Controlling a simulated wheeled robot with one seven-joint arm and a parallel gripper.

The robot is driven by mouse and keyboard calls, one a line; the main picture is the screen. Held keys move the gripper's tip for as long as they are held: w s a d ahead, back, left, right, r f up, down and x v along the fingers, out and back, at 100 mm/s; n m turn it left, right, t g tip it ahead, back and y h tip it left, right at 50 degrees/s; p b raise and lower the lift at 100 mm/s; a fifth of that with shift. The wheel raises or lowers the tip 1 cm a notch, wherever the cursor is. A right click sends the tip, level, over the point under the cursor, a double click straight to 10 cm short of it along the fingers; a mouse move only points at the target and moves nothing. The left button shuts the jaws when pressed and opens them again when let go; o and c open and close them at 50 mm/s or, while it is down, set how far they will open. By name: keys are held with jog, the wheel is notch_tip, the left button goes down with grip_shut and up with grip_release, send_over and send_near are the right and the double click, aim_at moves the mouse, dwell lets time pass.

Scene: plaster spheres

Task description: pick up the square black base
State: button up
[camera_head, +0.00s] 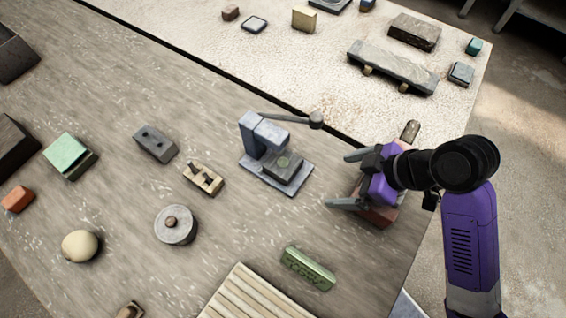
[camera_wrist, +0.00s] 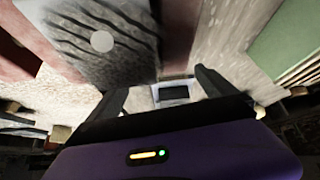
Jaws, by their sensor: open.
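A dark, square block (camera_head: 284,166) sits on the plate of a blue-grey press-like stand (camera_head: 262,136) near the middle of the head view. It looks closest to the square black base, but I cannot be sure. My gripper (camera_head: 342,180) is open, to the right of this stand, with its fingers pointing left toward it. Nothing shows between the fingers in the head view. In the wrist view, a dark square in a pale frame (camera_wrist: 174,92) shows beyond and between the open fingers; I cannot tell for certain what it is.
A reddish-brown block (camera_head: 377,213) lies under my gripper, partly hidden. A green bar (camera_head: 308,268) and a slatted board (camera_head: 258,297) lie in front. A round grey disc (camera_head: 176,225), a slotted wooden block (camera_head: 203,178) and a green-topped block (camera_head: 66,151) lie left. The stand's lever (camera_head: 316,120) sticks out rightward.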

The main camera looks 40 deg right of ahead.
aim_at(287, 164)
jog(key=shift+s+a, duration=0.1)
jog(key=shift+a+r, duration=0.1)
jog(key=shift+a, duration=0.05)
jog(key=w+a, duration=0.1)
jog(key=w, duration=0.1)
jog(key=w+a, duration=0.2)
jog(key=w, duration=0.1)
jog(key=w+a+p, duration=0.1)
jog(key=w, duration=0.2)
jog(key=shift+a, duration=0.2)
jog(key=shift+w+a+n, duration=0.15)
jog(key=shift+w+a, duration=0.15)
jog(key=shift+w, duration=0.2)
jog(key=shift+w+a+n, duration=0.15)
jog(key=shift+w+a, duration=0.1)
jog(key=shift+w, duration=0.2)
jog(key=shift+x, duration=1.1)
jog(key=shift+w+a+f, duration=0.25)
jog(key=shift+w+f, duration=0.05)
jog(key=shift+f, duration=0.15)
jog(key=c, duration=2)
jog(key=shift+r, duration=0.1)
grip_shut()
jog(key=shift+r, duration=0.15)
